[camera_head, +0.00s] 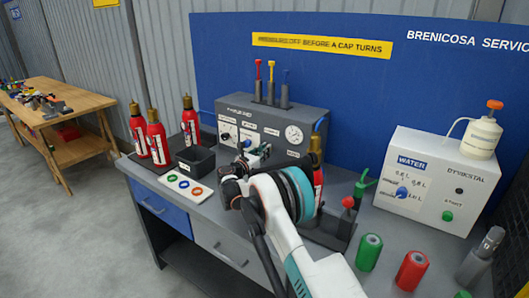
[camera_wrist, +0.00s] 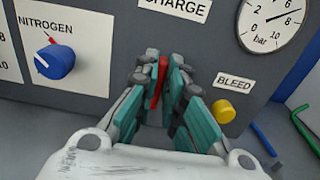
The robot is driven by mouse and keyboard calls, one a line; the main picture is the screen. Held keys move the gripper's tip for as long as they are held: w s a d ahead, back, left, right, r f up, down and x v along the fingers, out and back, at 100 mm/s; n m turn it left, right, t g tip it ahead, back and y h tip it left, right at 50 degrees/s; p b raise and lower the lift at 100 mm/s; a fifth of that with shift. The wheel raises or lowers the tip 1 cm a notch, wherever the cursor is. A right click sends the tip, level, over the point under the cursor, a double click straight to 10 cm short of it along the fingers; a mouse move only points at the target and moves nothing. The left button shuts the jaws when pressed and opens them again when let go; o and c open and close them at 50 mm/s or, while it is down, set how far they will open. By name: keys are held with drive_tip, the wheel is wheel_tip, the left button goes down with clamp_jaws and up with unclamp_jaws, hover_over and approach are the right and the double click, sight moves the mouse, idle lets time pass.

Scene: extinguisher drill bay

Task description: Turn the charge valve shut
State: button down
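The charge valve's red handle (camera_wrist: 160,82) stands roughly upright under the CHARGE label (camera_wrist: 176,8) in the wrist view. My gripper (camera_wrist: 163,78) has its teal fingers on either side of this handle, drawn in close, and looks shut on it. The valve body behind the fingers is mostly hidden. In the head view my gripper (camera_head: 250,160) is at the front of the grey filling panel (camera_head: 302,122), and my arm hides the handle there. The round pressure gauge (camera_wrist: 272,22) is at the upper right of the wrist view.
A blue nitrogen knob (camera_wrist: 55,61) is left of the handle, and a yellow bleed knob (camera_wrist: 222,111) is close on its right. Red extinguishers (camera_head: 157,142), a black bin (camera_head: 196,160) and a ring tray (camera_head: 187,188) stand left on the bench. A white water unit (camera_head: 425,185) stands right.

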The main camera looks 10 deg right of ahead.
idle(0.4)
drive_tip(key=m, duration=0.3)
drive_tip(key=m+b, duration=0.1)
drive_tip(key=m, duration=0.1)
drive_tip(key=shift+s+d+f, duration=0.15)
drive_tip(key=shift+s+d, duration=0.1)
drive_tip(key=shift+s, duration=0.05)
drive_tip(key=m, duration=0.4)
drive_tip(key=m+b, duration=0.1)
drive_tip(key=m, duration=0.1)
drive_tip(key=shift+s+d+f, duration=0.2)
drive_tip(key=shift+f, duration=0.05)
drive_tip(key=m, duration=0.3)
drive_tip(key=shift+f, duration=0.25)
drive_tip(key=shift+s+d+f+m+b, duration=0.1)
drive_tip(key=shift+f+m+b, duration=0.1)
drive_tip(key=shift+m, duration=0.8)
drive_tip(key=shift+f+m+b, duration=0.1)
drive_tip(key=shift+m+b, duration=0.1)
drive_tip(key=shift+m, duration=0.8)
drive_tip(key=c, duration=1.7)
unclamp_jaws()
drive_tip(key=shift+r, duration=0.1)
